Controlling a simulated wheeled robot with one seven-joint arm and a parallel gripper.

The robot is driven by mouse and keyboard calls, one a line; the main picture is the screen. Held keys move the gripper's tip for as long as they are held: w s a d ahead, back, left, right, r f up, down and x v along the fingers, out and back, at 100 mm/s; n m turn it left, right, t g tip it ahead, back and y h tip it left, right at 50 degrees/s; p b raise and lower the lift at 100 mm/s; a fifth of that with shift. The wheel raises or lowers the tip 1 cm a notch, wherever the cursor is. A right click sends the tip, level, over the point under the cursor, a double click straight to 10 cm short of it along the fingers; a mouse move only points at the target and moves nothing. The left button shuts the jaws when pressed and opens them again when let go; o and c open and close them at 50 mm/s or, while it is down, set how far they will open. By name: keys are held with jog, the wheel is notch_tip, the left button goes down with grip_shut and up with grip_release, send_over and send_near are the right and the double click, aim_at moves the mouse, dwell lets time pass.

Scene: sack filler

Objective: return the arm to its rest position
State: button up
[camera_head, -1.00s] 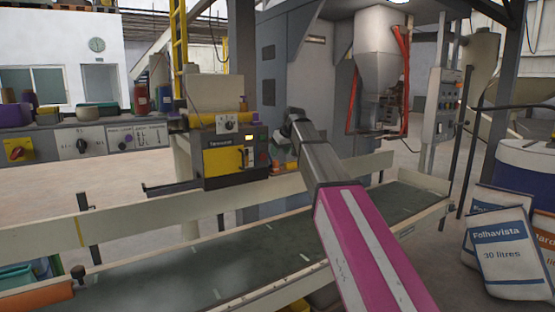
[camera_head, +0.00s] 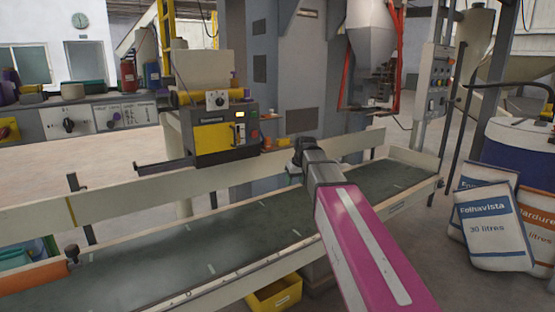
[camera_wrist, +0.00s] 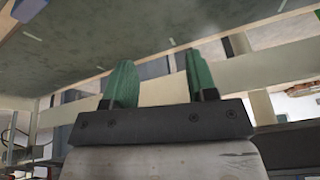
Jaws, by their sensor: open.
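My arm reaches forward from the lower right in the head view, its magenta and grey links stretched out over the conveyor belt (camera_head: 180,255). My gripper (camera_head: 292,174) is at its far end, small and partly hidden behind the wrist, with a bit of green showing. In the wrist view, my gripper (camera_wrist: 160,78) has two green fingers standing apart with nothing between them. The belt and its pale side rails show beyond the fingers.
A black and yellow machine (camera_head: 222,132) stands behind the belt, left of my gripper. Filled sacks (camera_head: 492,228) stand at the right by a blue drum (camera_head: 520,155). A yellow bin (camera_head: 275,294) is below the belt. A hopper (camera_head: 371,30) hangs at the back.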

jog(key=s+d+f+m+g, duration=0.1)
jog(key=s+d+f, duration=0.3)
jog(key=s+f, duration=0.3)
jog(key=s+d+f+m+g+h, duration=0.1)
jog(key=s+d+f, duration=0.2)
jog(key=s+f, duration=0.5)
jog(key=s+d+f+m+g+h, duration=0.1)
jog(key=s+d+f, duration=0.3)
jog(key=s+f, duration=0.4)
notch_tip(320, 180, down, 5)
jog(key=shift+d+r+m+g, duration=0.2)
jog(key=shift+d+m+g, duration=0.15)
jog(key=shift+m, duration=0.15)
jog(key=shift+s, duration=0.1)
